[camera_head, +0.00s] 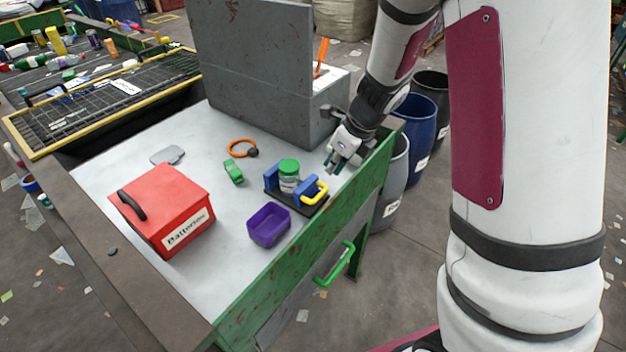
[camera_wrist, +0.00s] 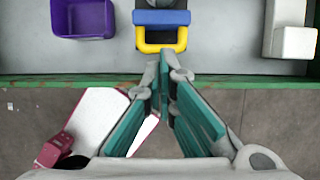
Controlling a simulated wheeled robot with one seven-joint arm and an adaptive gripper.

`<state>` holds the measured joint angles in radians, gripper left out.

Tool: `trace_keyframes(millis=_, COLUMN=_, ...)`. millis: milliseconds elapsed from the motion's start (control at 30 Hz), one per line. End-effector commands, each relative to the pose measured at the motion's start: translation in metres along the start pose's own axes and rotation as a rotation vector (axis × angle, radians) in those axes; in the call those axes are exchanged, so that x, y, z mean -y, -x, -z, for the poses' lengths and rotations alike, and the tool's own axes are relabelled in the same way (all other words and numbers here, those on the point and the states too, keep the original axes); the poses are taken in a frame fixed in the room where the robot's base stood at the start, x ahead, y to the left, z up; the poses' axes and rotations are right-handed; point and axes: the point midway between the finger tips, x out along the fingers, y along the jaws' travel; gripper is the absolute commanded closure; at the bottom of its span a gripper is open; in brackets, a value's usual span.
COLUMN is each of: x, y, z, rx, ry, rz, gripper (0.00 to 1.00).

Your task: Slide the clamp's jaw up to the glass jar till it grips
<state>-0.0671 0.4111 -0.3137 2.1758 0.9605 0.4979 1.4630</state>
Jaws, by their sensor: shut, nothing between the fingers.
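The clamp has a dark base (camera_head: 287,202), a blue jaw at its left end (camera_head: 271,178) and another blue jaw (camera_head: 306,189) with a yellow handle (camera_head: 320,194). The glass jar (camera_head: 289,183), with a green lid, stands upright between the jaws. I cannot tell whether the handle-side jaw touches it.
A purple bin (camera_head: 268,226) stands in front of the clamp, and a red battery box (camera_head: 163,209) is left. A green clip (camera_head: 233,172) and orange ring (camera_head: 241,148) lie behind. A large grey box (camera_head: 255,80) stands at the back. The green table edge (camera_head: 300,258) runs close by.

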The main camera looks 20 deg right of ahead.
Motion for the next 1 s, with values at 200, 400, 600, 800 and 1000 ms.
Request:
trace_keyframes(millis=200, x=0.001, y=-0.026, z=0.001, rx=-0.003, ry=-0.008, rz=-0.002, gripper=1.00)
trace_keyframes(millis=400, x=0.000, y=-0.062, z=0.001, rx=-0.003, ry=-0.005, rz=-0.003, gripper=1.00)
trace_keyframes(millis=600, x=0.000, y=-0.088, z=0.001, rx=-0.002, ry=-0.004, rz=-0.002, gripper=1.00)
trace_keyframes(millis=800, x=0.000, y=-0.098, z=0.001, rx=-0.001, ry=-0.002, rz=-0.001, gripper=1.00)
trace_keyframes(millis=1000, x=0.000, y=-0.099, z=0.000, rx=-0.001, ry=-0.002, rz=-0.001, gripper=1.00)
